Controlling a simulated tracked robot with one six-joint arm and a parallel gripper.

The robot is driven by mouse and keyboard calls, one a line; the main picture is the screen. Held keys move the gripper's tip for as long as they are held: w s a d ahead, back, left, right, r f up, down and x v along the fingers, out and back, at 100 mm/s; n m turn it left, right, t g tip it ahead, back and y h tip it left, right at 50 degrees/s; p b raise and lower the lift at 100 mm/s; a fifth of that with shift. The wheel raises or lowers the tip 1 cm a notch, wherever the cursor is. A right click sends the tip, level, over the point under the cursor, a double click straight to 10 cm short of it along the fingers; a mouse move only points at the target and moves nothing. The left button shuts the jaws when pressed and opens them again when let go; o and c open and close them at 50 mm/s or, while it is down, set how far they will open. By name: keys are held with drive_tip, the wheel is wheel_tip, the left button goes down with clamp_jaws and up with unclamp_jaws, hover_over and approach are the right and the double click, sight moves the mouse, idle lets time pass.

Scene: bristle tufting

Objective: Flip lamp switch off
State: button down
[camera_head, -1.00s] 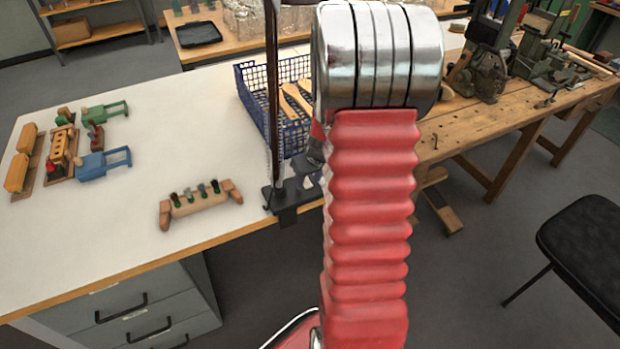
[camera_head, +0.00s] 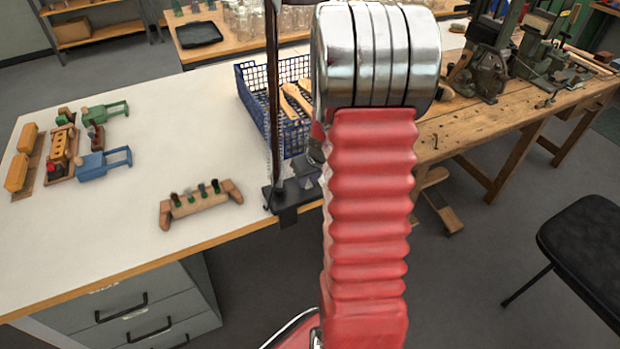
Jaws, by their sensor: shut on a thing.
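The lamp's thin dark post (camera_head: 273,110) rises from a black clamp base (camera_head: 285,196) at the front right edge of the white table. The lamp's head is out of the picture above. My gripper (camera_head: 308,165) shows only in part, as a small dark and grey shape at the left edge of my red arm, just above and right of the clamp base. It is shut at the lamp switch. The switch is too small and too covered to make out its position. My arm hides most of the gripper.
A blue mesh basket (camera_head: 259,96) with wooden brush handles (camera_head: 297,98) stands behind the post. A wooden block with dark tufts (camera_head: 200,203) lies left of the base. Wooden and coloured pieces lie at the far left. A wooden workbench (camera_head: 480,125) and black chair (camera_head: 585,240) are right.

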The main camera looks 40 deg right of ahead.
drive_tip(key=shift+w+a+r+g, duration=0.1)
drive_tip(key=shift+w+a+g, duration=0.05)
drive_tip(key=shift+w+g, duration=0.2)
drive_tip(key=shift+g, duration=0.25)
drive_tip(key=shift+w+g+y, duration=0.2)
drive_tip(key=shift+g+y, duration=0.2)
drive_tip(key=shift+g, duration=0.3)
drive_tip(key=shift+d, duration=0.2)
drive_tip(key=c, duration=1.6)
unclamp_jaws()
drive_tip(key=shift+o, duration=0.2)
drive_tip(key=shift+s+r, duration=0.1)
drive_tip(key=shift+r, duration=0.05)
